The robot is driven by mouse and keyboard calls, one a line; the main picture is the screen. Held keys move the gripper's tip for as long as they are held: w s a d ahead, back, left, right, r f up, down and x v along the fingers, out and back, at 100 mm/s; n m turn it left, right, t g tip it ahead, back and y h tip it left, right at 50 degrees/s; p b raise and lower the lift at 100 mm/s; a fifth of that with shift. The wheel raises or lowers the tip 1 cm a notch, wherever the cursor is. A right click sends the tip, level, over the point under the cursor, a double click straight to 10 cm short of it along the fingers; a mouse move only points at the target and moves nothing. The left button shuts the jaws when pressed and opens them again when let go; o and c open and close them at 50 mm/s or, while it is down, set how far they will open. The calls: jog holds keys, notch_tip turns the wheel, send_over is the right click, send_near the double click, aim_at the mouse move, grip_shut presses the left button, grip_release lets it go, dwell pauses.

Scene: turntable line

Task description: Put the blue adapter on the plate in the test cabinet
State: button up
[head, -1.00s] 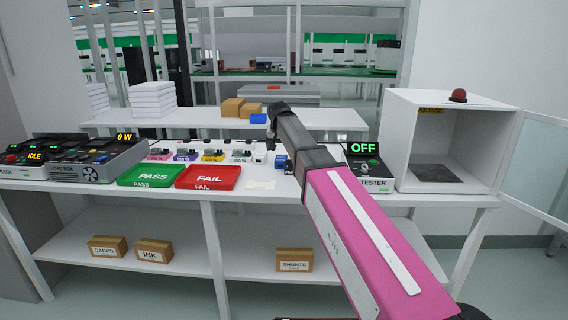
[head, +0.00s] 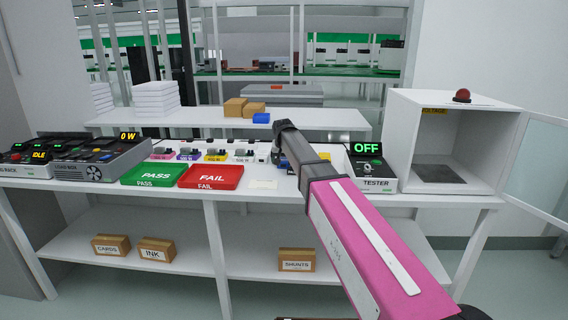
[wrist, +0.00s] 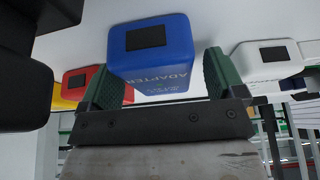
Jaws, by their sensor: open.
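The blue adapter (wrist: 150,50) fills the upper middle of the wrist view, a blue block with a dark square on one face and the word ADAPTER. My gripper (wrist: 158,76) is open, with one green finger on each side of the adapter; I cannot tell whether they touch it. The test cabinet (head: 398,135) is a white box at the right of the bench. Its glass door (head: 545,160) stands open, and a dark plate (head: 440,174) lies bare on its floor.
A tester (head: 370,170) reading OFF stands between my arm and the cabinet. Green PASS (head: 153,174) and red FAIL (head: 211,177) trays lie left of my arm.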

jog(key=c, duration=1.2)
